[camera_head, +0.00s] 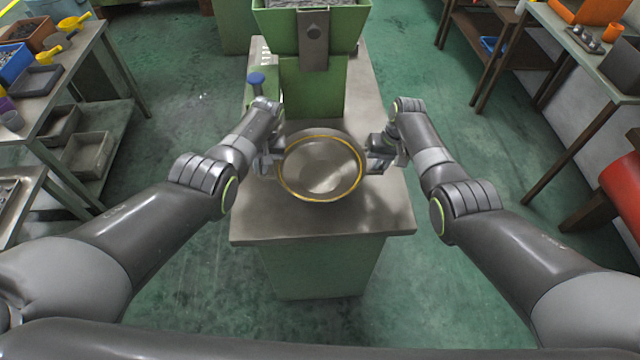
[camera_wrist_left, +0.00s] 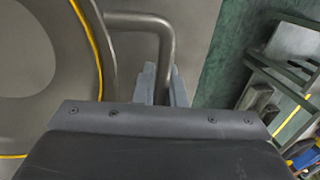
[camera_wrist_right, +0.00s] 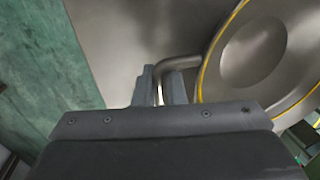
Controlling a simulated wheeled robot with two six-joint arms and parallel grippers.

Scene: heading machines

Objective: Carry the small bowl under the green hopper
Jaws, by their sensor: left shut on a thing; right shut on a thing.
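The small bowl (camera_head: 320,170) is a grey metal bowl with a yellow rim and a handle on each side. In the head view it is over the metal top of the green machine stand, in front of the green hopper (camera_head: 312,28). My left gripper (camera_head: 272,163) is shut on its left handle, which shows in the left wrist view (camera_wrist_left: 160,30). My right gripper (camera_head: 376,162) is shut on its right handle, which shows in the right wrist view (camera_wrist_right: 178,63). I cannot tell whether the bowl touches the top.
The stand's metal top (camera_head: 385,215) has bare room in front and to the right. A green column (camera_head: 312,88) stands behind the bowl, below the hopper. A blue knob (camera_head: 256,79) is at the back left. Workbenches with boxes flank both sides, well apart.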

